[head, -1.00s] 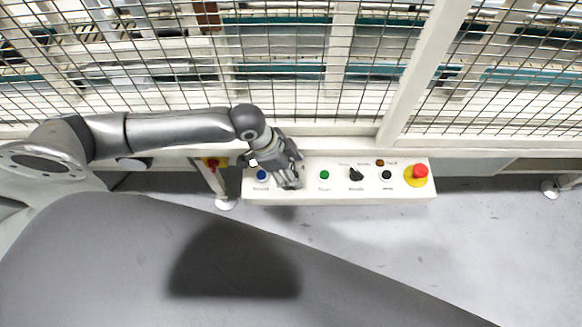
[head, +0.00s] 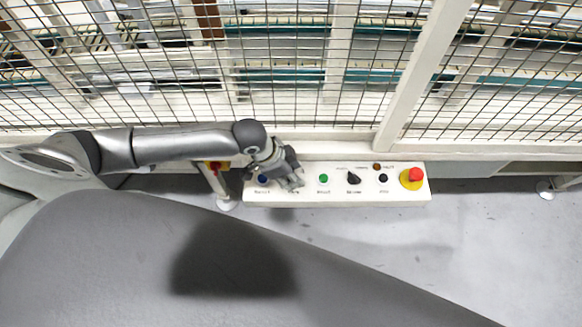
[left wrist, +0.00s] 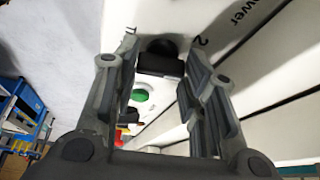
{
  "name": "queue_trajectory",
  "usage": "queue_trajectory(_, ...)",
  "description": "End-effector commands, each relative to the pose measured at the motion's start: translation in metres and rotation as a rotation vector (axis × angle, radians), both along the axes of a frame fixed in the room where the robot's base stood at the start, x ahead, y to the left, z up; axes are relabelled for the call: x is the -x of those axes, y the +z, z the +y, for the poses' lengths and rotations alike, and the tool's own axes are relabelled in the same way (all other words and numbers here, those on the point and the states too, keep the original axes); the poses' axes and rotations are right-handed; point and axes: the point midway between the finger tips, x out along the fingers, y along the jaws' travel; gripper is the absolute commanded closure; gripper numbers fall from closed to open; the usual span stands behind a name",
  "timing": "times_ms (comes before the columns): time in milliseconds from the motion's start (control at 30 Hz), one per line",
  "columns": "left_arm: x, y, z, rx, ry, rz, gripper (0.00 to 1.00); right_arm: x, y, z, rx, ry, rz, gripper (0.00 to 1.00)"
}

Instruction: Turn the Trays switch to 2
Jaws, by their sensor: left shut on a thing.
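The Trays switch is a black knob (left wrist: 163,60) in the left wrist view, between the marks "1" and "2" on the white control panel (head: 340,198). In the head view the knob is hidden under my left gripper (head: 292,182). This gripper is over the left part of the panel, between the blue button and the green button. Which mark the knob points at I cannot tell. My right gripper is not in view.
The panel also bears a blue button (head: 262,178), a green button (head: 323,178), another black selector (head: 353,178), a black button (head: 383,178) and a red emergency stop (head: 415,175). A wire mesh fence (head: 290,80) rises behind it. Grey floor (head: 480,230) is clear at right.

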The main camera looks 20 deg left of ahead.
Motion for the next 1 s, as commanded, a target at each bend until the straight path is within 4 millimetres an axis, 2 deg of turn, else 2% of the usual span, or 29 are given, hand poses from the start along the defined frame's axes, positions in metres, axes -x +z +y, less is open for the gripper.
queue_trajectory(33, 0.002, 0.007, -0.001, 0.003, 0.039, 0.006, 0.85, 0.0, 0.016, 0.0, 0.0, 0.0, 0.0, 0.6)
queue_trajectory(400, 0.003, 0.006, -0.003, 0.003, 0.355, 0.005, 0.85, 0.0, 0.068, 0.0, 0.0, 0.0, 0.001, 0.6)
queue_trajectory(700, 0.003, 0.003, -0.004, 0.002, 0.538, 0.003, 0.85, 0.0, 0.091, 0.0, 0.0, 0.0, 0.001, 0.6)
queue_trajectory(1000, 0.002, 0.001, -0.003, 0.002, 0.617, 0.001, 0.85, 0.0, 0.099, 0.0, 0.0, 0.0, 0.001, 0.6)
